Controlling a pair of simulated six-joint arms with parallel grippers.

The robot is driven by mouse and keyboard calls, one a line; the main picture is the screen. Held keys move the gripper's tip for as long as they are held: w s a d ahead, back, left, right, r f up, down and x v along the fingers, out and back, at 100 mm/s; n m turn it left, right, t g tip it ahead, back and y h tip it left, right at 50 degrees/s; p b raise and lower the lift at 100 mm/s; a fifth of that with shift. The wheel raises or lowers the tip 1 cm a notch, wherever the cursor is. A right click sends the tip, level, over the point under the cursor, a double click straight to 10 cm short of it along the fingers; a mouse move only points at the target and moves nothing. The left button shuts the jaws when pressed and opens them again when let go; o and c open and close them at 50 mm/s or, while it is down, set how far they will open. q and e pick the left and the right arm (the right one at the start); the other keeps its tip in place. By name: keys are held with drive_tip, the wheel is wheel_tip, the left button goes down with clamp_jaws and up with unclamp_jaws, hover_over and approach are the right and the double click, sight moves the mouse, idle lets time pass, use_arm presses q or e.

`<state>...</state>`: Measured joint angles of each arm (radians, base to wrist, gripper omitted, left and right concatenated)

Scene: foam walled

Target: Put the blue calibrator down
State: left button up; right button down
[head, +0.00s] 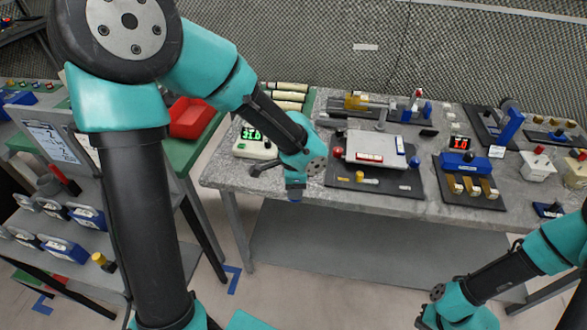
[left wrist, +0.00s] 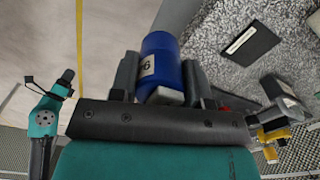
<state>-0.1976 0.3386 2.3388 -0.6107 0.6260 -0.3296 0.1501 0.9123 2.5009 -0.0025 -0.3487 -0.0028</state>
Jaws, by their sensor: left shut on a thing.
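My left gripper (head: 294,184) is shut on the blue calibrator. In the left wrist view the calibrator (left wrist: 162,62) is a blue cylinder with a white numbered label and a pale end, held between the two dark fingers (left wrist: 160,85). In the head view only a small blue bit (head: 295,197) shows below the gripper. The gripper is near the front edge of the grey speckled table (head: 225,174), left of the dark mat. My right arm's wrist (head: 455,310) is low at the bottom right; its fingers cannot be made out.
A dark mat (head: 345,182) with a light plate (head: 375,147) lies to the right. A blue block with brass parts (head: 468,165) stands further right. A lower shelf (head: 340,240) runs underneath.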

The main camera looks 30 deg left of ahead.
use_arm(q)
drive_tip(key=w+a, duration=0.2)
drive_tip(key=w, duration=0.2)
drive_tip(key=w+a+f, duration=0.1)
drive_tip(key=w+a, duration=0.1)
drive_tip(key=w, duration=0.3)
drive_tip(key=w+a, duration=0.2)
drive_tip(key=w, duration=0.2)
drive_tip(key=shift+w+a+f, duration=0.2)
drive_tip(key=shift+w+a, duration=0.05)
drive_tip(key=shift+a, duration=0.1)
drive_tip(key=shift+w+a, duration=0.15)
drive_tip(key=shift+w, duration=0.1)
drive_tip(key=shift+w+a+f, duration=0.1)
drive_tip(key=shift+w+f, duration=0.05)
drive_tip(key=shift+f, duration=1.65)
drive_tip(key=shift+f, duration=0.15)
drive_tip(key=o, duration=0.9)
drive_tip(key=shift+o, duration=0.2)
